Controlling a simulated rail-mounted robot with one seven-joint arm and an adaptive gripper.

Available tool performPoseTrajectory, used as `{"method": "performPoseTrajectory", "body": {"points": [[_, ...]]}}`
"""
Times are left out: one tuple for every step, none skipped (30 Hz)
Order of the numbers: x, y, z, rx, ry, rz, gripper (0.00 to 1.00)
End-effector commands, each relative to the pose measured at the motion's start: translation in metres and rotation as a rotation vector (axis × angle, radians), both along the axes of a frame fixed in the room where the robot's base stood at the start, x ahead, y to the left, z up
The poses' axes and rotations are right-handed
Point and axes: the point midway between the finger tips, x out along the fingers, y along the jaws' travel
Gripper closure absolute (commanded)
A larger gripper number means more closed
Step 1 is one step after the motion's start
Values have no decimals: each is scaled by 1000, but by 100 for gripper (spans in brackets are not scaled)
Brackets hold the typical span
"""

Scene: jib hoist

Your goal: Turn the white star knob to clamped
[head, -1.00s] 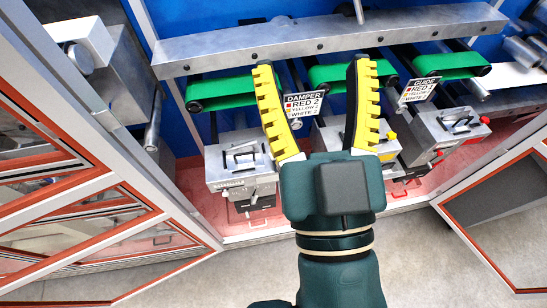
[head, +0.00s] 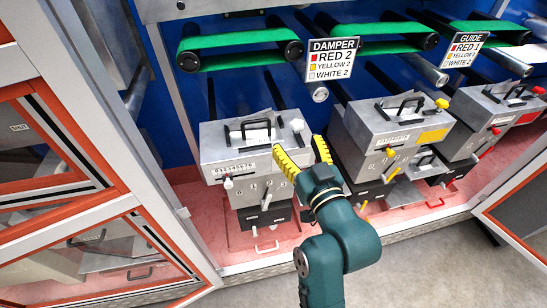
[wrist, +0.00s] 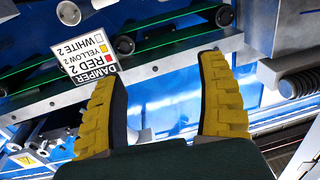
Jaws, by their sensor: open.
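The white star knob (head: 297,125) sits at the top right edge of the left grey unit (head: 225,155) in the head view. Its setting is too small to read. My gripper (head: 299,147) is open, with its yellow ridged fingers just below and in front of the knob in the picture. I see no contact, and the depth between them is hard to judge. In the wrist view my open gripper (wrist: 160,72) has nothing clearly between its fingertips, and I cannot make out the knob there.
The DAMPER sign (head: 333,60) hangs above, and shows upside down in the wrist view (wrist: 84,57). A white lever (head: 228,183) is on the left unit's front. Similar units with a yellow knob (head: 442,103) and a red knob (head: 538,90) stand right. Green belts (head: 240,38) run above.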

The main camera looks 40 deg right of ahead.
Motion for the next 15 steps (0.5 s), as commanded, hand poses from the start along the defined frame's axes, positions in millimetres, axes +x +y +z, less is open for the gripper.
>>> {"method": "performPoseTrajectory", "body": {"points": [[-9,-15,-46,4,7,-30,26],[-14,-21,-55,4,8,-44,26],[-20,-29,-66,5,10,-60,26],[-23,-33,-73,6,11,-70,26],[-26,-37,-78,7,12,-78,26],[-30,-41,-83,8,14,-87,26],[-31,-44,-84,8,14,-92,26],[-32,-45,-85,8,14,-95,26],[-32,-47,-84,8,14,-97,26],[-30,-48,-83,8,13,-98,26],[-28,-49,-82,8,13,-98,26],[-24,-50,-81,8,13,-97,26],[-20,-52,-81,8,13,-97,26],[-16,-53,-81,7,12,-97,26],[-8,-56,-81,7,12,-96,26]]}}
